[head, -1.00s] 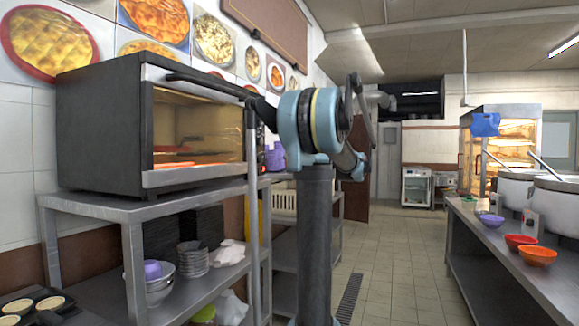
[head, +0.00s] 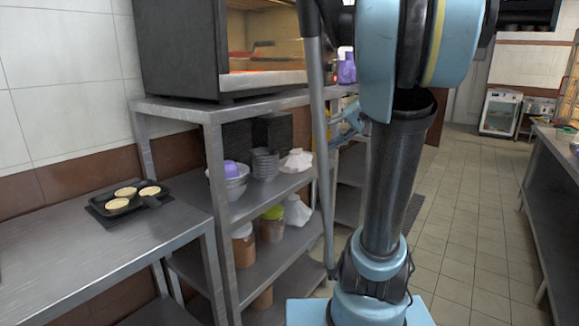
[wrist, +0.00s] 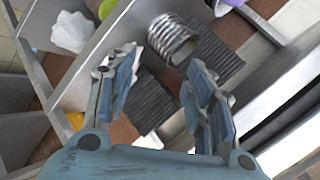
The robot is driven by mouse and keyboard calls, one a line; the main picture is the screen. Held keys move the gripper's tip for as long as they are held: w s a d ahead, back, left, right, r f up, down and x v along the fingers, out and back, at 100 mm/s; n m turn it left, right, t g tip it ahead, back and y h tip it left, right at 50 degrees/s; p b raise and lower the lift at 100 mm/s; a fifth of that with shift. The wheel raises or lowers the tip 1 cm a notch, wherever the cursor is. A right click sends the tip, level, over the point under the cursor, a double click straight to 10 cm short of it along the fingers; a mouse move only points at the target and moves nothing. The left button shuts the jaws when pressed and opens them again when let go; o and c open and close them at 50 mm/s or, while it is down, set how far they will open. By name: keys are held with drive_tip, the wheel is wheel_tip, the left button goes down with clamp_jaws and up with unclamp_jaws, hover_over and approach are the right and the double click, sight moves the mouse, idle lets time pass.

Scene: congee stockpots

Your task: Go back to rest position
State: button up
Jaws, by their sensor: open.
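My gripper shows large in the wrist view (wrist: 163,62), with its two blue fingers spread apart and nothing held between them. Beyond the fingers are a stack of metal bowls (wrist: 172,42) and dark ribbed stacks (wrist: 218,62). In the head view, a blue part that looks like my gripper (head: 347,124) shows small behind the metal rack's right post, partly hidden by my arm. My arm's blue and black links fill the centre right of that view.
A metal rack (head: 215,116) carries a black oven (head: 180,50) above shelves with bowls, jars and white cloth-like items. A table (head: 60,245) at left holds a black pan (head: 128,197). Tiled floor (head: 470,200) is open at right, before a counter (head: 556,190).

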drive_tip(key=s+d+f+g+h, duration=0.1)
drive_tip(key=s+d+f+h, duration=0.2)
drive_tip(key=s+f, duration=0.7)
drive_tip(key=s+d+f+g+h, duration=0.1)
drive_tip(key=s+d+f+h, duration=0.2)
drive_tip(key=s+f+h, duration=0.3)
drive_tip(key=s+f, duration=0.5)
drive_tip(key=f, duration=0.3)
drive_tip(key=shift+s+f, duration=0.15)
drive_tip(key=shift+f, duration=0.25)
drive_tip(key=shift+w+f, duration=0.2)
drive_tip(key=shift+w, duration=0.25)
